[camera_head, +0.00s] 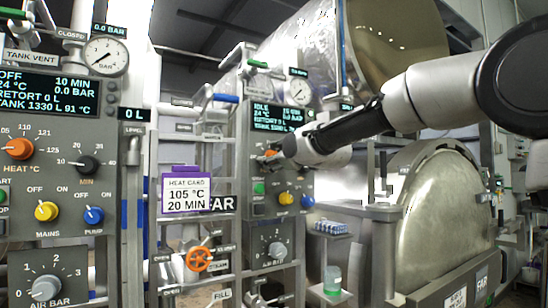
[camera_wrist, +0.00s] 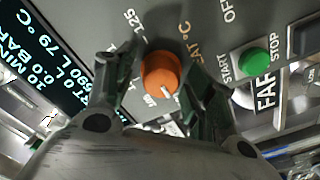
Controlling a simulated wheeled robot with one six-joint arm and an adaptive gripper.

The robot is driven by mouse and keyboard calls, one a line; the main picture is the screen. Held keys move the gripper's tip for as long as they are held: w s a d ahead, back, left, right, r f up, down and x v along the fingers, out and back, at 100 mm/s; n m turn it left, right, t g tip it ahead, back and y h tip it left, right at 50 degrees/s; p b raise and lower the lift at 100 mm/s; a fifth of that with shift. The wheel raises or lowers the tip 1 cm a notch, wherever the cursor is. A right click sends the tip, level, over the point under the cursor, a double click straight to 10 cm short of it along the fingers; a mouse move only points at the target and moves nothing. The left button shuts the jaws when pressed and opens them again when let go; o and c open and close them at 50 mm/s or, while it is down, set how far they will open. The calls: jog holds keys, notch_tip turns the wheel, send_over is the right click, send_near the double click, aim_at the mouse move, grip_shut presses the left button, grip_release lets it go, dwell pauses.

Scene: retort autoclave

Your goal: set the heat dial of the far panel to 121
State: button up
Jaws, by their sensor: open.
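The far panel (camera_head: 272,211) is a grey box with a lit display (camera_head: 280,117). In the wrist view the orange dial (camera_wrist: 158,74) shows clearly, with a white pointer mark toward the lower right of the picture. The label "125" and part of the heat lettering are readable; other scale numbers are hidden or unclear. My gripper (camera_wrist: 165,66) is open, with one finger on each side of the dial. I cannot tell whether either finger touches it. The gripper also shows in the head view (camera_head: 279,154).
The near panel at left has its own orange dial (camera_head: 19,149). A heat card (camera_head: 187,192) reads 105 °C, 20 MIN. Beside the far dial are a green start button (camera_wrist: 257,62), a yellow knob (camera_head: 286,198) and a blue knob (camera_head: 307,201). An orange valve wheel (camera_head: 199,259) sits lower left.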

jog(key=c, duration=1)
